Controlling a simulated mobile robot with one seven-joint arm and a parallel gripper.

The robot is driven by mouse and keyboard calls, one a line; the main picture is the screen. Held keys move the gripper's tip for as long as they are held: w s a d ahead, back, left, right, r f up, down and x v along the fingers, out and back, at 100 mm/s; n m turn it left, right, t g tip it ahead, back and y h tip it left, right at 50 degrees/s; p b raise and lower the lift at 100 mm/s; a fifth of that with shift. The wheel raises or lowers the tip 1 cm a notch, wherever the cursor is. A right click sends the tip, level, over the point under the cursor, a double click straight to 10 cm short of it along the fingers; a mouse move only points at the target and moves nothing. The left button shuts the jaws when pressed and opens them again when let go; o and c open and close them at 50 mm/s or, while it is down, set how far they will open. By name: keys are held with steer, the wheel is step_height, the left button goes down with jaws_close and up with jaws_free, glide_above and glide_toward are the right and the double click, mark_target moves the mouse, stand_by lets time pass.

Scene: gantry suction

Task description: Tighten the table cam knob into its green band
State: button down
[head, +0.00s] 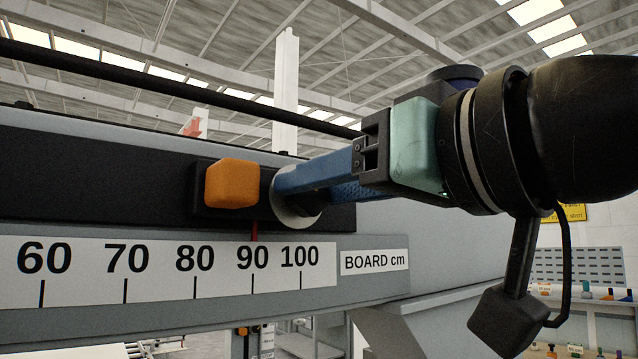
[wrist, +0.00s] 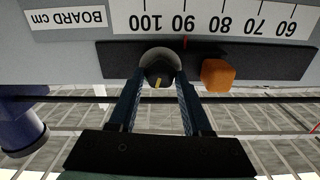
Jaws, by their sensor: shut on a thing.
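The cam knob (wrist: 160,73) is dark with a yellow mark, in front of a round grey disc (wrist: 160,52) on the black rail. My gripper (wrist: 160,86) has one finger on each side of the knob and is shut on it. In the head view my gripper (head: 287,188) reaches in from the right, its blue fingers against the disc (head: 298,221), and they hide the knob. I cannot make out a green band in either view.
An orange block (head: 231,183) sits on the black carriage just left of the fingers. Below is the scale (head: 165,272), with a red pointer (head: 254,230) near 90, and a "BOARD cm" label (head: 374,262). A dark bar (head: 150,80) runs above.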

steer(key=m, duration=0.5)
steer(key=shift+d, duration=0.1)
steer(key=shift+c, duration=1.7)
jaws_free()
steer(key=shift+w, duration=0.1)
